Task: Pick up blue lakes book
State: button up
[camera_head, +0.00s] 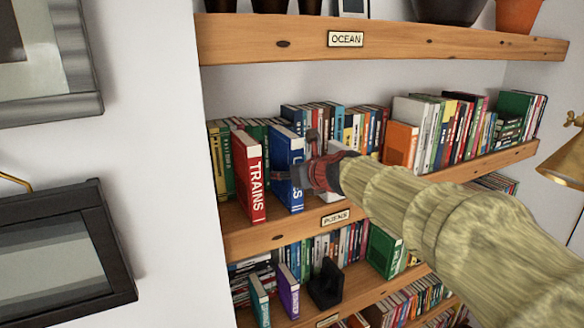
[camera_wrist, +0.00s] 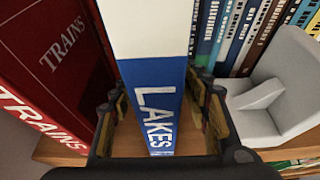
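The blue LAKES book (camera_head: 285,160) stands upright on the middle shelf, its spine facing out. In the wrist view the blue LAKES book (camera_wrist: 160,100) sits between the fingers of my gripper (camera_wrist: 160,92). The fingers are open, one on each side of the spine, with a visible gap beside the book near its lower part. In the head view my gripper (camera_head: 293,170) is at the book's spine and hides part of its lettering.
The red TRAINS book (camera_head: 250,177) stands close on the left; it also shows in the wrist view (camera_wrist: 60,70). A grey bookend (camera_wrist: 275,95) is close on the right. Rows of books (camera_wrist: 255,30) stand behind. The OCEAN shelf (camera_head: 300,40) is above.

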jog(key=shift+c, duration=0.6)
jog(key=shift+w+f, duration=0.1)
jog(key=shift+w, duration=0.05)
jog(key=shift+c, duration=1.3)
grip_shut()
jog(key=shift+r, duration=0.2)
